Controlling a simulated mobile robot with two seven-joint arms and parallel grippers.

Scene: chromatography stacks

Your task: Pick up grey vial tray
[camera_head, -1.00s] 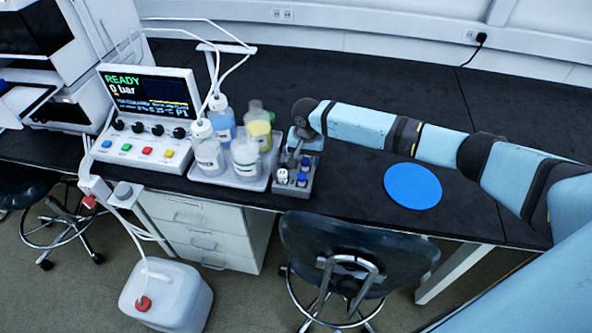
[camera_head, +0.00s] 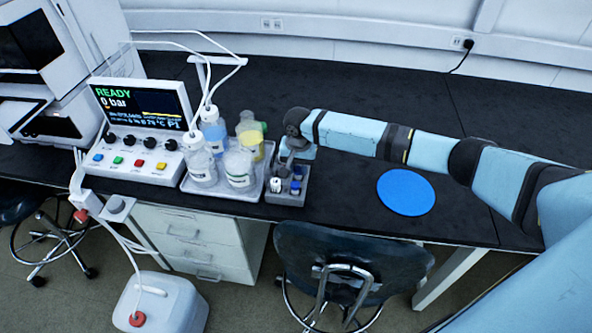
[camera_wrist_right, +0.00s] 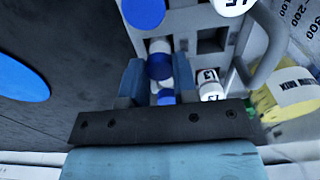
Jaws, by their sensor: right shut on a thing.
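The grey vial tray (camera_head: 283,199) stands on the black bench, just right of the bottle tray. It holds several small vials with white and blue caps. My right gripper (camera_head: 291,162) is over its back part, with the arm reaching in from the right. In the head view I cannot see a gap under the tray. My left gripper is not in view.
A pale bottle tray (camera_head: 225,190) with several bottles stands close on the left, beside the control console (camera_head: 140,130). A blue disc (camera_head: 406,192) lies on the bench to the right, with clear bench around it. A stool (camera_head: 345,255) stands in front.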

